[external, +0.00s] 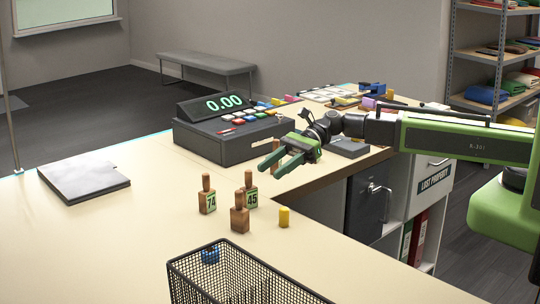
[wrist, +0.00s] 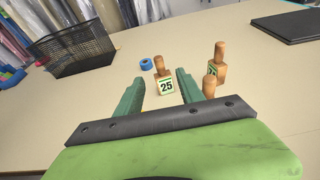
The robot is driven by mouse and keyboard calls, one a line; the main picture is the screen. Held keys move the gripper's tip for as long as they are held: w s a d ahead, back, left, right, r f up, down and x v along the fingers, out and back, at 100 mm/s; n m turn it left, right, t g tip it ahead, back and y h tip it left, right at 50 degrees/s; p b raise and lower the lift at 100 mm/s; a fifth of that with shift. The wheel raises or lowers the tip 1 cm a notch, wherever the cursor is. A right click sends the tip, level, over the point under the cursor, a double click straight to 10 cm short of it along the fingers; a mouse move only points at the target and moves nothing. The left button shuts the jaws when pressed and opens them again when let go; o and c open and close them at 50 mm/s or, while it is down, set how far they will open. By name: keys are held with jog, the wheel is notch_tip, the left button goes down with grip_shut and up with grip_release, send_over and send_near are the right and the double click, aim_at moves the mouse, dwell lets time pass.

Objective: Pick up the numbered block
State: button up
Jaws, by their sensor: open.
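Several wooden blocks with knob handles stand upright on the counter. In the external view one block shows 74 (external: 207,196), one shows 45 (external: 250,190), and the front block (external: 239,213) shows no number. In the wrist view a block numbered 25 (wrist: 166,87) appears between my finger lines, beyond the tips. Another block (wrist: 217,68) stands farther right, its label partly hidden. A third (wrist: 209,86) is mostly hidden behind my right finger. My gripper (external: 265,172) is open and empty, above the counter behind the blocks.
A black wire basket (external: 225,262) stands in front of the blocks, with a blue roll (external: 210,254) near its back wall. A yellow cylinder (external: 284,217) is right of the blocks. A cash register (external: 228,145) stands behind.

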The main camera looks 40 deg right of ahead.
jog(key=b, duration=0.2)
send_near(239, 209)
jog(key=a+r, duration=0.2)
jog(key=a, duration=0.2)
jog(key=x, duration=0.1)
jog(key=b+x, duration=0.1)
jog(key=x, duration=0.3)
jog(key=shift+w+a+f, duration=0.1)
jog(key=shift+w+a, duration=0.1)
jog(key=shift+w, duration=0.1)
jog(key=shift+d, duration=0.1)
grip_shut()
dwell(0.6)
